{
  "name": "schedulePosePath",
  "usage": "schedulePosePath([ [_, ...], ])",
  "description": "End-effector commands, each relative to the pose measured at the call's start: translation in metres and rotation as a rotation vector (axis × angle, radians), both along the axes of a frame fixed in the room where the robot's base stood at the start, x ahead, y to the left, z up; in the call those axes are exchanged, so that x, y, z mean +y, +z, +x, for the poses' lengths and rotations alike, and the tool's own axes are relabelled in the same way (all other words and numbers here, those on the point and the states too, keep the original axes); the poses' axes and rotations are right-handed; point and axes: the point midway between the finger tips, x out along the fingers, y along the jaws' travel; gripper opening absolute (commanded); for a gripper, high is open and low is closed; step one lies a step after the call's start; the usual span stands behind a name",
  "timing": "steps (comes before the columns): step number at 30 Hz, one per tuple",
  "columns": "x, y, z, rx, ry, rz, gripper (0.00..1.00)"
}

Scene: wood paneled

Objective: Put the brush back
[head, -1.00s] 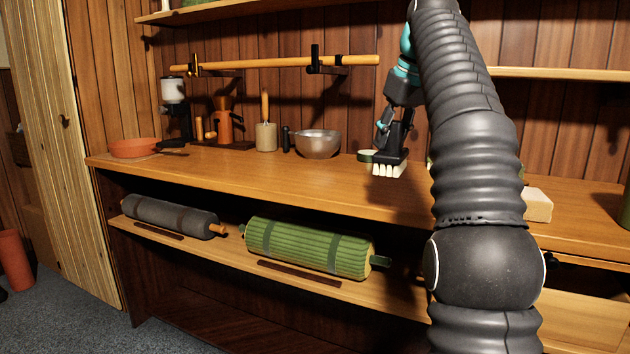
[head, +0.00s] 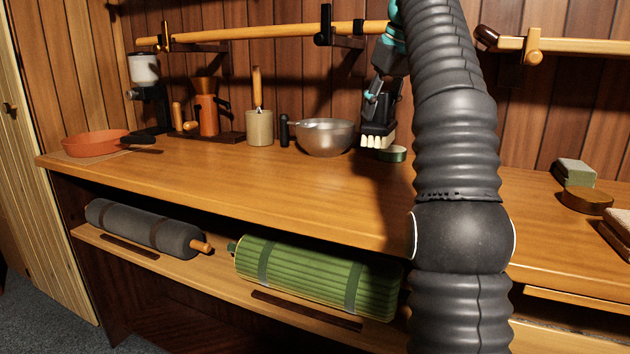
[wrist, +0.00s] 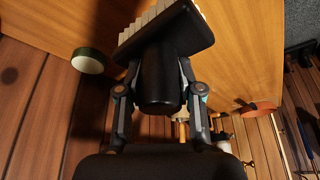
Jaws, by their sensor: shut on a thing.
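The brush (head: 377,128) has a black body and a row of pale bristles facing down in the head view. My gripper (head: 382,100) is shut on it and holds it over the back of the wooden counter (head: 250,185). In the wrist view the brush's dark head (wrist: 168,48) and handle sit between the two fingers of my gripper (wrist: 160,92), with the bristles at the far side. I cannot tell how high the bristles are above the counter. My arm hides the counter just right of the brush.
A round green-sided tin (head: 392,154) stands close by the brush. A metal bowl (head: 326,138), a utensil crock (head: 260,128), a grinder (head: 147,90) and an orange pan (head: 95,144) stand left. Blocks (head: 577,172) lie right. A wooden rail (head: 270,33) runs above. The counter's front left is clear.

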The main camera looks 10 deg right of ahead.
Motion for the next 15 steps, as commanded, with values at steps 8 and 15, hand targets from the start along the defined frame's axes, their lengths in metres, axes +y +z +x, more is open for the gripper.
schedulePosePath([
  [8, 0.014, -0.009, 0.001, 0.0, -0.005, 0.001, 0.03],
  [15, 0.057, -0.04, 0.008, 0.001, 0.0, 0.001, 0.03],
])
